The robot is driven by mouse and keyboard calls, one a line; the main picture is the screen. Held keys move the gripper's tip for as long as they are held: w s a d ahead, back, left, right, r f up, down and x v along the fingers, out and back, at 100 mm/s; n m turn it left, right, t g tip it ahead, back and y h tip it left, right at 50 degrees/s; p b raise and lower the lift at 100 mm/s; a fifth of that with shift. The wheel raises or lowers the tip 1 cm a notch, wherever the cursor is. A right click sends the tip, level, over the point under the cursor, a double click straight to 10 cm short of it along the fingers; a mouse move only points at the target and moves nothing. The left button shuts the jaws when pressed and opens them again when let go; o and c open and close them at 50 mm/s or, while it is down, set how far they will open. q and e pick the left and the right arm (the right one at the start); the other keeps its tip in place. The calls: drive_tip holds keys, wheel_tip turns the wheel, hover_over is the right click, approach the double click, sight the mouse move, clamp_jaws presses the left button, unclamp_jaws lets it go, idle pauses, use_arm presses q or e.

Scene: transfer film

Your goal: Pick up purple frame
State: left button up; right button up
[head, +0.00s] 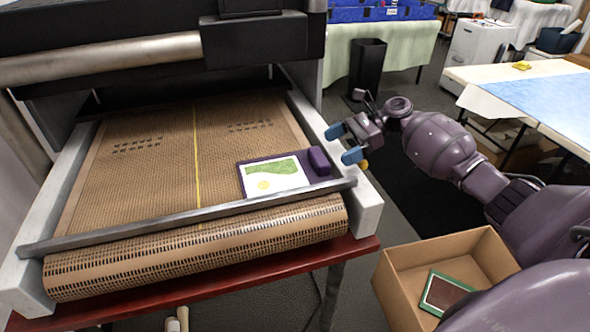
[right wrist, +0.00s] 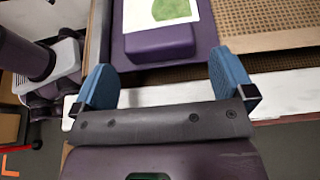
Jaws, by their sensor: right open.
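The purple frame (head: 246,180) lies flat near the front right corner of the mesh conveyor belt. It holds a white sheet with a green patch and a yellow spot, and a raised purple block (head: 318,161) stands at its right end. My right gripper (head: 344,143) is open and empty, just right of the block, over the machine's right side rail. In the right wrist view the block (right wrist: 160,43) lies ahead of and between the two blue fingers (right wrist: 166,84), with a gap before it. My left gripper is not in view.
A metal bar (head: 190,216) runs across the belt's front, and a pale rail (head: 335,160) borders its right side. The dark dryer hood (head: 262,40) overhangs the back. A cardboard box (head: 400,275) with a green-edged frame (head: 445,293) stands at lower right.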

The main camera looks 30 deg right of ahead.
sight(323, 154)
drive_tip(key=shift+x, duration=2.6)
drive_tip(key=shift+s+r, duration=0.1)
drive_tip(key=shift+r, duration=0.05)
drive_tip(key=c, duration=0.7)
